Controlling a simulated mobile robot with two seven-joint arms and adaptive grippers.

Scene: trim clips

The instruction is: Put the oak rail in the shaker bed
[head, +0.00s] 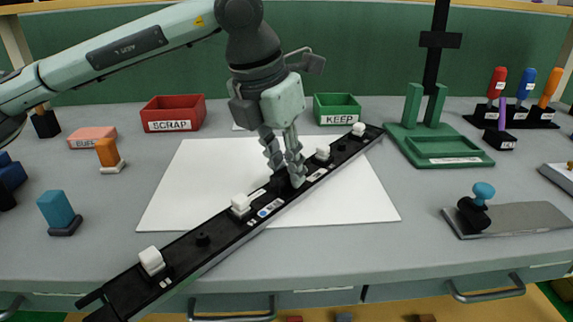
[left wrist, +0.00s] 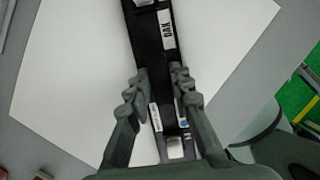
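The oak rail is a long black bar (head: 218,229) with white clips on it, lying diagonally across the head view; its OAK label shows in the left wrist view (left wrist: 168,30). My left gripper (head: 287,174) points down at the middle of the rail. Its fingertips (left wrist: 161,78) press in from both long sides of the rail. The rail's near end passes over the table's front edge; I cannot tell how far it is off the table. A green fixture (head: 445,133) with upright prongs stands right of the rail; its label is unreadable. I cannot tell whether it is the shaker bed. My right gripper is out of view.
A white sheet (head: 190,185) lies under the rail. A red SCRAP bin (head: 173,112) and a green KEEP bin (head: 338,107) stand behind. A blue-knobbed stamp on a metal plate (head: 515,220) is at right. Blocks (head: 58,210) are at left, screwdrivers (head: 523,88) at back right.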

